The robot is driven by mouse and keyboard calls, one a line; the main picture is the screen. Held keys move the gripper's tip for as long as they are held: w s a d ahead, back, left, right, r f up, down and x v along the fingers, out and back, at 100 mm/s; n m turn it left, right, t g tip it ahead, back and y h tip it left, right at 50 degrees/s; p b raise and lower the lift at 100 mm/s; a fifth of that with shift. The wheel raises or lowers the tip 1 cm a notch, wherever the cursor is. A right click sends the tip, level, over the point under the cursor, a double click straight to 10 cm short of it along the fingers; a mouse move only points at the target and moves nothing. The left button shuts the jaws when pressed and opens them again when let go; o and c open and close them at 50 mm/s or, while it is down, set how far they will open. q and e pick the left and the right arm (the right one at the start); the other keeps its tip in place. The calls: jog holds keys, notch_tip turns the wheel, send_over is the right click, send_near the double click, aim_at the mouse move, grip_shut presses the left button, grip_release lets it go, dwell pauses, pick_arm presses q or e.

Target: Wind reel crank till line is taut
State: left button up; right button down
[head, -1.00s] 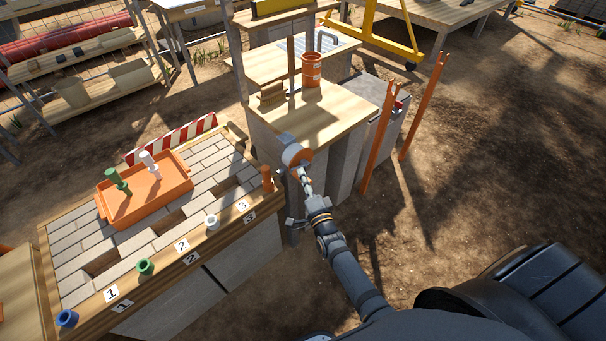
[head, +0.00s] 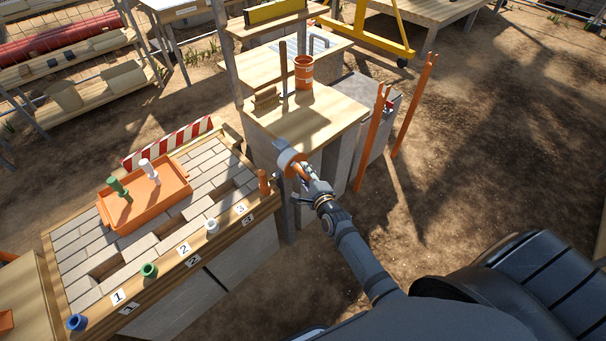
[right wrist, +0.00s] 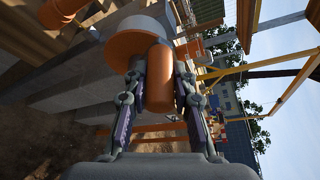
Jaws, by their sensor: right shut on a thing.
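The reel (head: 291,158), a grey and orange drum, is mounted at the near corner of the wooden-topped block stand. My right gripper (head: 307,178) is at the reel's near side, shut on its orange crank handle. In the right wrist view the orange crank handle (right wrist: 159,78) stands between the two fingers of the right gripper (right wrist: 160,100), in front of the reel's orange face (right wrist: 130,42). I cannot make out the line or whether it is taut. My left gripper is not in view.
An orange tray (head: 143,208) with green and white handled pieces lies on the paved bench at left. An orange bucket (head: 304,73) stands on the stand's wooden top (head: 318,112). Orange posts (head: 371,140) rise right of it. Open dirt lies to the right.

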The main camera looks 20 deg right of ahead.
jog(key=shift+d+r, duration=0.1)
dwell(0.4)
jog(key=c, duration=1.1)
grip_release()
jog(key=shift+r, duration=0.55)
notch_tip(320, 180, up, 9)
jog(key=shift+f, duration=0.1)
jog(key=shift+w, duration=0.1)
